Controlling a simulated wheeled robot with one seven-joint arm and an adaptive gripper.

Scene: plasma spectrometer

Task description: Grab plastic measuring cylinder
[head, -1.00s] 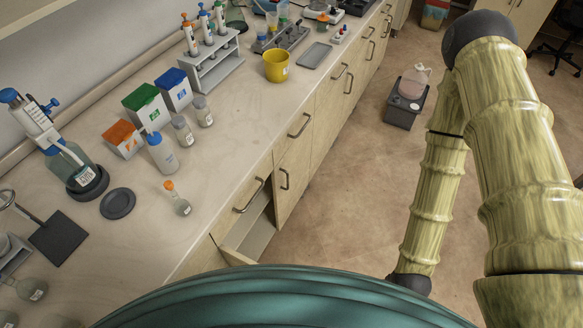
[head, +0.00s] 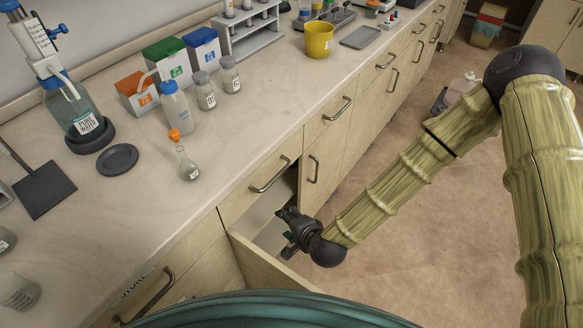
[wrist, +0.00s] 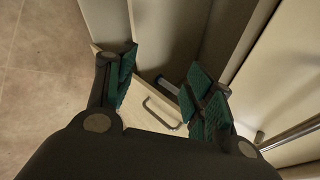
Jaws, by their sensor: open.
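I cannot make out a plastic measuring cylinder in either view. My gripper (head: 287,234) is at the pulled-out drawer (head: 265,262) below the counter, over its right side in the head view. In the wrist view my gripper (wrist: 163,72) is open, with its green pads apart and nothing held between them. A cabinet front with a handle (wrist: 162,113) shows beyond and between the fingers. The part of the drawer interior that I see looks pale and bare; the rest is hidden.
The counter (head: 250,130) holds a flask with an orange stopper (head: 184,158), a wash bottle (head: 176,108), a yellow cup (head: 318,40) and a beaker (head: 18,291). Cabinet handles (head: 270,175) stick out along the front.

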